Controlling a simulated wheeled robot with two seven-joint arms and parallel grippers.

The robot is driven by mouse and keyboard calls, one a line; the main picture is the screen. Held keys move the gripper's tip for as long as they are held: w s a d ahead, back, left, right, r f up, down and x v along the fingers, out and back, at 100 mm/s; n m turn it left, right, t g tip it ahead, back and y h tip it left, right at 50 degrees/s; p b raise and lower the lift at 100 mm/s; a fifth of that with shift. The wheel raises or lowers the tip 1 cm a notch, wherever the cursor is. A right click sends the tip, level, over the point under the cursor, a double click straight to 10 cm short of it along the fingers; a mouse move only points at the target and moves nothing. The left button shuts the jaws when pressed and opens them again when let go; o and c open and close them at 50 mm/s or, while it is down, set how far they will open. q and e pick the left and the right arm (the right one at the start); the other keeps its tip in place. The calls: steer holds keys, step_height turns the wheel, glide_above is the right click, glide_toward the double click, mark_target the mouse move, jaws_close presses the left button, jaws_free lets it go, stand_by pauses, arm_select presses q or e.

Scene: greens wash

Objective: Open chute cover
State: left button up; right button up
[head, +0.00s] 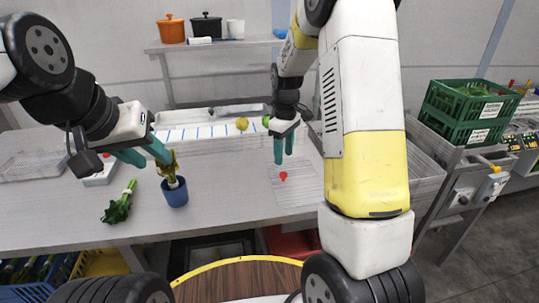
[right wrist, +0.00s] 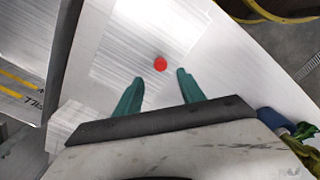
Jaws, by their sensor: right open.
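A light grey ribbed panel (head: 300,192), which looks like the chute cover, lies flat in the counter top. A small red knob (head: 283,176) sits on it. In the right wrist view the knob (right wrist: 160,64) lies beyond the fingertips, roughly between their lines, on the ribbed panel (right wrist: 125,45). My right gripper (head: 284,160) is open and empty, pointing down above the panel and apart from the knob. Its teal fingers also show in the right wrist view (right wrist: 160,76).
A green leafy bunch (head: 117,206) lies left of the cup. Behind stand a long white trough (head: 200,117) and a shelf with an orange pot (head: 171,29). Green crates (head: 467,108) stand at the right. The counter between cup and panel is clear.

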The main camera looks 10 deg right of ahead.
mark_target(283, 173)
step_height(283, 173, down, 7)
steer(key=shift+s+f, duration=0.1)
stand_by(0.3)
steer(key=shift+c, duration=0.2)
jaws_close()
stand_by(1.2)
